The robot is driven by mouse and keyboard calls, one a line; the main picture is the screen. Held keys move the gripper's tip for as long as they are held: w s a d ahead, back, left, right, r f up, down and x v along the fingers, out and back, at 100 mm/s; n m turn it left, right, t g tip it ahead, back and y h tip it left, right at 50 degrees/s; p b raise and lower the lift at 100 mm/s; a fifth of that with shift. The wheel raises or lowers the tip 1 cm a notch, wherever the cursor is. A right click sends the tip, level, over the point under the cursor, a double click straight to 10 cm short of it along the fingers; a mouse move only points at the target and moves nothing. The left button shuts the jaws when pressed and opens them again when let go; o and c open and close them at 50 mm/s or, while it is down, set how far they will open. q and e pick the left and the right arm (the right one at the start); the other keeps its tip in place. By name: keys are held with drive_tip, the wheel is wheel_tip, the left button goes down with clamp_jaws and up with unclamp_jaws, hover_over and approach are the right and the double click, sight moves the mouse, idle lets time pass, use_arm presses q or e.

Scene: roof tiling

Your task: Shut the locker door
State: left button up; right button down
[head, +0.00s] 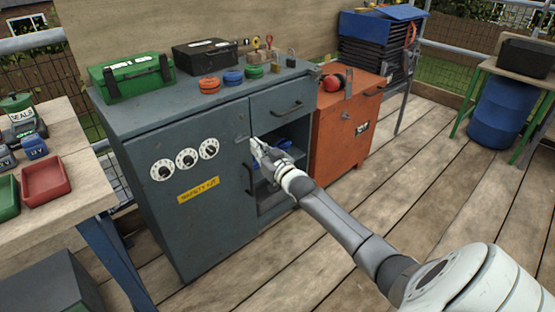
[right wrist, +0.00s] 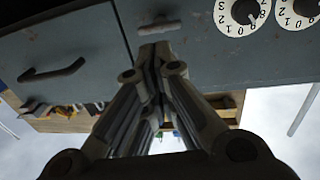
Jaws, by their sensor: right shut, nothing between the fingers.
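The locker (head: 110,110) is a grey-blue steel cabinet. Its large left door (head: 175,235) carries three white dials and a yellow label. The door looks close to flush with the front; I cannot tell whether a small gap is left. A dark handle (head: 249,178) is near its right edge. My right gripper (head: 256,147) is shut and empty, its tips at the upper right of the door. In the right wrist view the fingertips (right wrist: 154,48) are close to the door face (right wrist: 195,45), below a small bar; contact is unclear. My left gripper is out of view.
A drawer (head: 272,101) and an open compartment with blue items (head: 281,146) are right of the door. An orange cabinet (head: 333,138) stands beside the locker. A workbench with trays (head: 45,181) is at left. The plank floor (head: 235,275) in front is clear.

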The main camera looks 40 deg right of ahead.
use_arm(q)
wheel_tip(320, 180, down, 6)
drive_tip(key=p, duration=0.1)
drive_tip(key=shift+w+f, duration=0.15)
use_arm(e)
drive_tip(key=s, duration=0.7)
drive_tip(key=shift+s+d+f, duration=0.2)
drive_tip(key=shift+s, duration=0.1)
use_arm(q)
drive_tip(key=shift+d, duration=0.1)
